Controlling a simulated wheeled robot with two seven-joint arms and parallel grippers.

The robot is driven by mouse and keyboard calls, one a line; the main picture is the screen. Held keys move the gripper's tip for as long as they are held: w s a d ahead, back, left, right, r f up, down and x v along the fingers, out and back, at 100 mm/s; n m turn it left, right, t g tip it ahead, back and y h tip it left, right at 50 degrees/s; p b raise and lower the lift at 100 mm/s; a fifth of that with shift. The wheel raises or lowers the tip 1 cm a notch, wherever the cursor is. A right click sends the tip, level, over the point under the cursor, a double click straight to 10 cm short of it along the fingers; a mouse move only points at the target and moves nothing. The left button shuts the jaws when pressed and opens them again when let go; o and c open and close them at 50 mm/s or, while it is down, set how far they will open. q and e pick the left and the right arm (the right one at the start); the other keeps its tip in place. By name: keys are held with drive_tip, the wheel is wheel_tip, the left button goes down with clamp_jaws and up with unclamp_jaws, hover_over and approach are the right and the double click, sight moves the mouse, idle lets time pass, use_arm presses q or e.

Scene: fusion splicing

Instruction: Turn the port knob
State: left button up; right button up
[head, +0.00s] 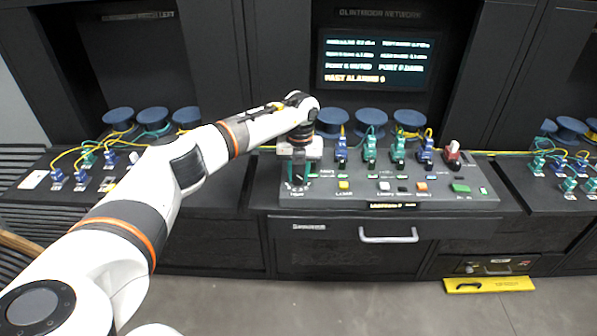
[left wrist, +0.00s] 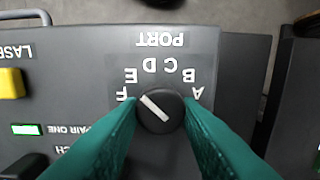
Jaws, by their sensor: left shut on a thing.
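The port knob (left wrist: 160,108) is a round black dial with a white pointer line, seen from above in the left wrist view. Letters A to F arc around it, with the label PORT beyond them; the pointer line lies diagonally, one end towards the E and F side. My left gripper (head: 297,182) reaches down onto the left end of the grey console. Its two green fingers are shut on the knob from both sides, and in the head view they mostly hide the knob. My right gripper is not in view.
Blue spools stand behind, under a lit screen (head: 377,61). A drawer handle (head: 388,236) is at the front.

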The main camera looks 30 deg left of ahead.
sight(300, 176)
use_arm(q)
drive_tip(key=shift+r, duration=0.15)
drive_tip(key=o, duration=1)
drive_tip(key=shift+w+d+r+b, duration=0.1)
drive_tip(key=shift+r+b, duration=0.65)
drive_tip(key=shift+r, duration=2.25)
drive_tip(key=shift+d+r+b, duration=0.1)
drive_tip(key=shift+r+b, duration=0.6)
drive_tip(key=shift+r, duration=2.25)
